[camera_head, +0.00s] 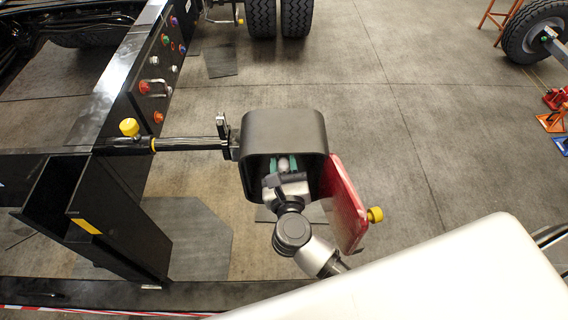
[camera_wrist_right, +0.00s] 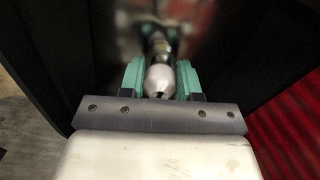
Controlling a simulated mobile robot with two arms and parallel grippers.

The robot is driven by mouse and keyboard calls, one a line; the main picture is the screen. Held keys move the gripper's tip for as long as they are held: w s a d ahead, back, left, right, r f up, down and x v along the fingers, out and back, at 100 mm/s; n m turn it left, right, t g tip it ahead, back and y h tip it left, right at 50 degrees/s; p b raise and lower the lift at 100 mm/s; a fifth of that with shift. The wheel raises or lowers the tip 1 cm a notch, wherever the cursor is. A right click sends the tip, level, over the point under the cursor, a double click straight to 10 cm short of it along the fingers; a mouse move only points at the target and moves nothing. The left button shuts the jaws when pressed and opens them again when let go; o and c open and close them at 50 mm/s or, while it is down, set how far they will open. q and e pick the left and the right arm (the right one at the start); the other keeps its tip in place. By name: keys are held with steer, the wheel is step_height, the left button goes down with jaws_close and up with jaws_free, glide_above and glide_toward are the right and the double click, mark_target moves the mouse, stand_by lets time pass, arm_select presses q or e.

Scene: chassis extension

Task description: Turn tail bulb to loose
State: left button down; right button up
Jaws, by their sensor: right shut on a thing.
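The tail bulb (camera_head: 284,166) is a small pale bulb inside the black lamp housing (camera_head: 283,122). In the right wrist view the white, rounded bulb (camera_wrist_right: 160,80) has a dark metallic part behind it. My right gripper (camera_head: 283,163) reaches into the housing's open front. Its green fingers (camera_wrist_right: 160,78) are shut on the bulb, one on each side. The red lens cover (camera_head: 346,205) stands tilted open at the housing's right side. My left gripper is not in view.
A black arm (camera_head: 190,143) with a yellow knob (camera_head: 129,127) joins the housing to the black chassis (camera_head: 118,90) at the left. Another yellow knob (camera_head: 375,215) is on the cover. Open floor (camera_head: 440,130) lies to the right; wheels stand at the back.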

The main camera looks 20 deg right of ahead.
steer(key=n+p, duration=0.4)
steer(key=shift+r+p, duration=0.2)
steer(key=shift+p, duration=0.1)
steer(key=n+p, duration=0.2)
steer(key=n, duration=0.1)
steer(key=shift+f+g, duration=0.1)
steer(key=shift+g, duration=0.2)
steer(key=shift+f+n+p, duration=0.1)
steer(key=shift+n+p, duration=0.65)
steer(key=shift+n, duration=0.25)
steer(key=o, duration=0.9)
steer(key=shift+o, duration=0.2)
steer(key=b+v, duration=0.2)
steer(key=v, duration=0.8)
steer(key=shift+s+a, duration=0.2)
steer(key=shift+s, duration=0.2)
steer(key=shift+f, duration=0.1)
